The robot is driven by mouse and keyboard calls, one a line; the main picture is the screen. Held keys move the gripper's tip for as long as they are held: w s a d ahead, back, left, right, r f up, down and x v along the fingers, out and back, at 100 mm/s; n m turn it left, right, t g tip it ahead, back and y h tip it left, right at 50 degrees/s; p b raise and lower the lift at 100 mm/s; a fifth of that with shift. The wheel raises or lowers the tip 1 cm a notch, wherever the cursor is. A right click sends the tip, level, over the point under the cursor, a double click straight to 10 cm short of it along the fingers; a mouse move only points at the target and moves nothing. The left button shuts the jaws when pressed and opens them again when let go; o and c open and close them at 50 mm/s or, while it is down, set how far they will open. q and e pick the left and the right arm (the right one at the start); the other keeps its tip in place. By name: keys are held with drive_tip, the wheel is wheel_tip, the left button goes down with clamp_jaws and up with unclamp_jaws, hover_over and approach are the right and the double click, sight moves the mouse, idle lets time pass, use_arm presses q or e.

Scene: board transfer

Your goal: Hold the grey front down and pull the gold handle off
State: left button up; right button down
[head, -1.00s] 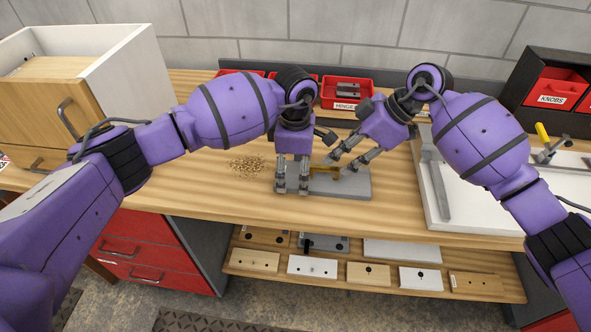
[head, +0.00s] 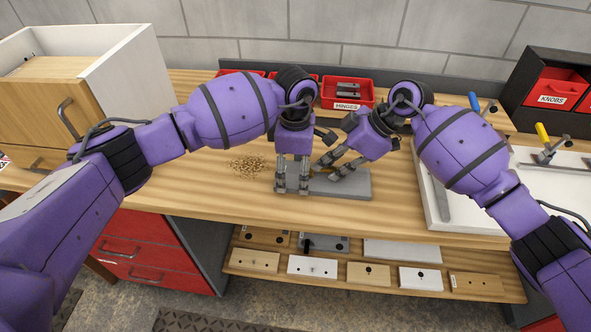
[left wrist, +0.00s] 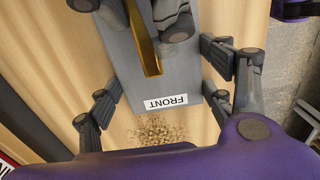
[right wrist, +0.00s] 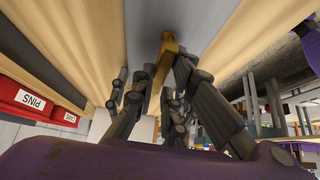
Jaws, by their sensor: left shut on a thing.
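The grey front (head: 352,187) lies flat on the bench, with its FRONT label towards me in the left wrist view. The gold handle (left wrist: 147,45) is on its upper face and shows mostly hidden among the fingers in the head view. My left gripper (head: 291,191) points down and is shut on the left end of the grey front, one finger at each long side. My right gripper (right wrist: 163,72) comes in slanted from the right. Its fingers stand apart on either side of the handle, which also shows in the right wrist view (right wrist: 168,46); a gap shows beside it.
Wood chips (head: 247,166) lie on the bench left of the front. Red bins (head: 347,92) stand behind, one labelled HINGES. A wooden-fronted drawer box (head: 45,105) is at the left. A white board (head: 440,213) with clamps is at the right. Sample fronts lie on the lower shelf.

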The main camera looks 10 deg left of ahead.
drive_tip(key=shift+r, duration=0.25)
drive_tip(key=shift+r, duration=0.65)
drive_tip(key=shift+r, duration=0.4)
